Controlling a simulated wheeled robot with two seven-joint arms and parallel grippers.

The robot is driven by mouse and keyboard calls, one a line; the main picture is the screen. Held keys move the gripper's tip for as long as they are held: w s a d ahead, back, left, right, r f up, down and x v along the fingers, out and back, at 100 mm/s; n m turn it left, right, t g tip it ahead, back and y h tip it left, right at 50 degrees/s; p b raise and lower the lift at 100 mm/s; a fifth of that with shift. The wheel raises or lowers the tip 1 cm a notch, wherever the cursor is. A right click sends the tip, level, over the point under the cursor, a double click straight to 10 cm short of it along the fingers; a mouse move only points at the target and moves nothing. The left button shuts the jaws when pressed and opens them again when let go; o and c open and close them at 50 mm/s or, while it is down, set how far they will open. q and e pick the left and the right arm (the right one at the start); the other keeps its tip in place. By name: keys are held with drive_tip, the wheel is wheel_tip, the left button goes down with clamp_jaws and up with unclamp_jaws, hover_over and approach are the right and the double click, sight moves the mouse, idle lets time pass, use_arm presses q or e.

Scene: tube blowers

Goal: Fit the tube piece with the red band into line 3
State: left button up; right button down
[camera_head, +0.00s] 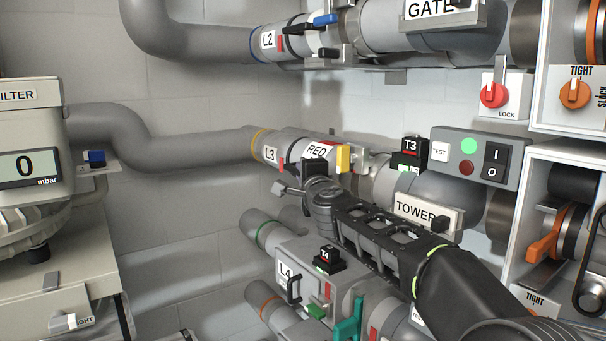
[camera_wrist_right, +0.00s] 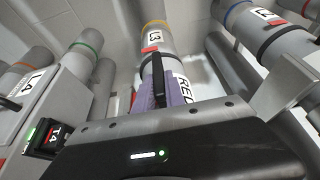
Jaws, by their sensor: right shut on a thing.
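The tube piece labelled RED (camera_head: 318,150) is in line with the grey line 3 pipe (camera_head: 272,146), between its L3 end and the TOWER section (camera_head: 400,190). My right gripper (camera_head: 318,185) is shut on this tube piece at its near side and partly covers it. The tube piece (camera_wrist_right: 183,92) also shows in the right wrist view, lying along the L3 pipe (camera_wrist_right: 154,40). Its red band is hard to make out, and I cannot tell whether its ends are seated. A yellow part (camera_head: 343,158) is at its right end. My left gripper is not in view.
Line 2 (camera_head: 275,42) runs above, and the line 4 box (camera_head: 290,262) with the black T4 block (camera_head: 328,259) is close below. The T3 block (camera_head: 410,152) and the switch panel (camera_head: 468,155) are at right. The filter unit (camera_head: 30,150) is at left.

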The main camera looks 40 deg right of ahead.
drive_tip(key=shift+f+b, duration=0.25)
drive_tip(key=shift+b, duration=0.05)
drive_tip(key=c, duration=1.3)
unclamp_jaws()
drive_tip(key=shift+f, duration=0.1)
drive_tip(key=shift+v, duration=3.9)
